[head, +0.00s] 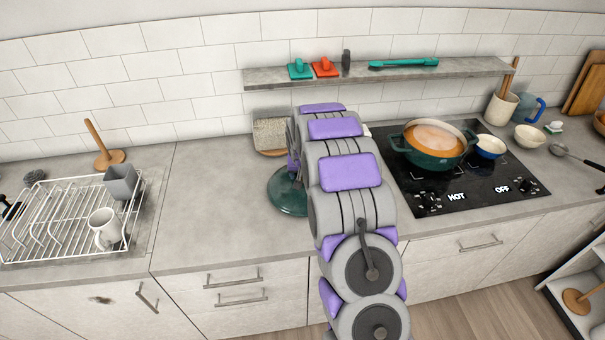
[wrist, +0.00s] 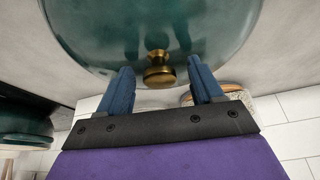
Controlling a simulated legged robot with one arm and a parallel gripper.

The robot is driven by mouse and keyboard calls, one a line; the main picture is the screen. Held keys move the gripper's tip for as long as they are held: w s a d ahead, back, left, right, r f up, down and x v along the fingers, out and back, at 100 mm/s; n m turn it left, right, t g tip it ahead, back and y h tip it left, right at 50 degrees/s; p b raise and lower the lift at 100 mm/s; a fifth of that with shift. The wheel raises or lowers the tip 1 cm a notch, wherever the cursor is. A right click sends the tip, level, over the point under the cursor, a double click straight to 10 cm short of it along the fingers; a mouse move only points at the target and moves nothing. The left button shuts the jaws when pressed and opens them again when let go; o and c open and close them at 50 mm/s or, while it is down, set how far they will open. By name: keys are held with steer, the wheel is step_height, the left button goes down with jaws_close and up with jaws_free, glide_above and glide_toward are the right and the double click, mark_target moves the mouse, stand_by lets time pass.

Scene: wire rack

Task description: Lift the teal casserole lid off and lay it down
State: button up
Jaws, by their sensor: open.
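The teal casserole lid (head: 286,196) lies on the grey counter, left of the cooktop and partly hidden behind my arm. In the wrist view the lid (wrist: 150,25) fills the top, with its brass knob (wrist: 159,72) toward me. My gripper (wrist: 161,76) is open, its two blue fingers on either side of the knob with gaps showing; in the head view it is mostly hidden by my arm. The teal casserole (head: 432,150) stands uncovered on the cooktop, orange food inside. Its side also shows in the wrist view (wrist: 22,125).
A blue pan (head: 489,148) stands right of the casserole on the black cooktop (head: 465,188). A board-like block (head: 270,135) stands behind the lid. A white dish rack (head: 50,225) is at left. Bare counter (head: 205,200) lies between rack and lid.

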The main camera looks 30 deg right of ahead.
steer(key=p+v, duration=0.2)
steer(key=v, duration=1.4)
steer(key=s+a+r+n+g, duration=0.1)
steer(key=s+a+r, duration=0.1)
steer(key=s+a, duration=0.35)
steer(key=s+a+r+n+g+y, duration=0.1)
steer(key=s+a+r, duration=0.1)
steer(key=s, duration=0.7)
steer(key=s+a+r+n+g, duration=0.1)
steer(key=s+a+r, duration=0.1)
steer(key=s+a, duration=0.35)
steer(key=s+a+n+g+y+b, duration=0.1)
steer(key=s+a, duration=0.3)
steer(key=s, duration=2)
steer(key=shift+s+f+n+g, duration=0.2)
steer(key=shift+f+n+g, duration=0.35)
steer(key=shift+g, duration=0.35)
